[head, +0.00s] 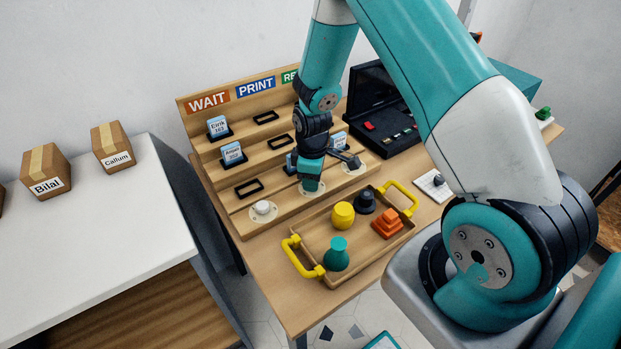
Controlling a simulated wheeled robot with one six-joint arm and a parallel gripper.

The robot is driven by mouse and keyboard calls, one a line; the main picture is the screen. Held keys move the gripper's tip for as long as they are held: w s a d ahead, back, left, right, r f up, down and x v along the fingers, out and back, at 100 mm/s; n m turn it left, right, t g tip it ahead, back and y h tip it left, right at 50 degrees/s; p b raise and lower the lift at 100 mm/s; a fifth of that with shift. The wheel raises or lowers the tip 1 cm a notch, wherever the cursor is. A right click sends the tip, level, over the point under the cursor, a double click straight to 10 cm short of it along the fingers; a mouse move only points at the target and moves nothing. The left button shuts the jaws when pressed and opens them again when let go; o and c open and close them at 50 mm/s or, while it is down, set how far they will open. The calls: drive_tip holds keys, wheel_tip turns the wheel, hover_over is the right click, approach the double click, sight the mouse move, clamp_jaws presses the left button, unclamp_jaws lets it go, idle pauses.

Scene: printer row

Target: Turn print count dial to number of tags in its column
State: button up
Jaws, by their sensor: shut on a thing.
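The print dial (321,192) is the middle one in the bottom row of the wooden rack; only the edge of its pale plate shows under my gripper (312,185). My gripper points down and is shut on its knob; the fingertips are mostly hidden. In the PRINT column below the blue sign (256,86), the top holder (265,117) and middle holder (281,142) are empty. The lowest holds a blue-edged tag (291,163), partly behind my wrist. The left dial (263,208) is a white knob. The right dial (353,167) is partly covered.
Two tags (218,126) stand in the WAIT column; its lowest holder is empty. The right column is largely hidden by my arm. A wooden tray (312,240) with yellow handles and several objects lies in front. A black case (375,110) stands behind right.

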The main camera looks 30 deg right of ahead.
drive_tip(key=m, duration=1.3)
idle(0.5)
drive_tip(key=o, duration=0.9)
wheel_tip(320, 180, up, 17)
drive_tip(key=shift+r, duration=0.2)
idle(0.4)
